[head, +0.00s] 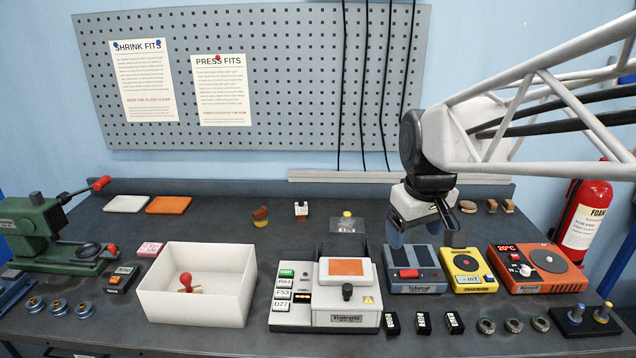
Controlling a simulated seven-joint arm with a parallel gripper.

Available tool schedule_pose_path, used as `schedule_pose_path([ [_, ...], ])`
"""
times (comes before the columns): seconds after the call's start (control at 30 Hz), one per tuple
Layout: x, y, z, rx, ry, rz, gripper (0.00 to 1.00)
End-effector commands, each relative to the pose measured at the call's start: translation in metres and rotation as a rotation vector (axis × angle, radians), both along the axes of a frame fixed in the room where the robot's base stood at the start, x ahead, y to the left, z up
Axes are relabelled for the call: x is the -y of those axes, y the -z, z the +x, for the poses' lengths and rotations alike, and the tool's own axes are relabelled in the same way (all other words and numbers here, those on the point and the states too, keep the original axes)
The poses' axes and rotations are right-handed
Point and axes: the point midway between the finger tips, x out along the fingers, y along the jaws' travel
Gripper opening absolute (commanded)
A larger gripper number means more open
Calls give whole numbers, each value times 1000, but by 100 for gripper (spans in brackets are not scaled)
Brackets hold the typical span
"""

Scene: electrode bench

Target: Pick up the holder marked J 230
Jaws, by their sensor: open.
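Three small black holders with white labels stand in a row at the front of the bench, right of the white press machine: a left one (391,323), a middle one (424,322) and a right one (454,322). Their label text is too small to read surely, so I cannot tell which is marked J 230. My gripper (424,236) hangs open, fingers pointing down, above the back of the grey-blue device, well behind and above the holders. I see nothing between its fingers.
The white press machine (345,318) with an orange plate stands left of the holders. Behind them are a grey-blue device (415,283), a yellow device (467,285) and an orange hotplate (540,285). Metal rings (486,326) lie to their right. A white bin (200,305) is further left.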

Motion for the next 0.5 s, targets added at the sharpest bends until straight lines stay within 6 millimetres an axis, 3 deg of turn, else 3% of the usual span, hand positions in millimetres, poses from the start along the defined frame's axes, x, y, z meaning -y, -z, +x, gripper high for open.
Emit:
schedule_pose_path([
  [0.5,-39,-3,129,-42,-302,-41,77],
])
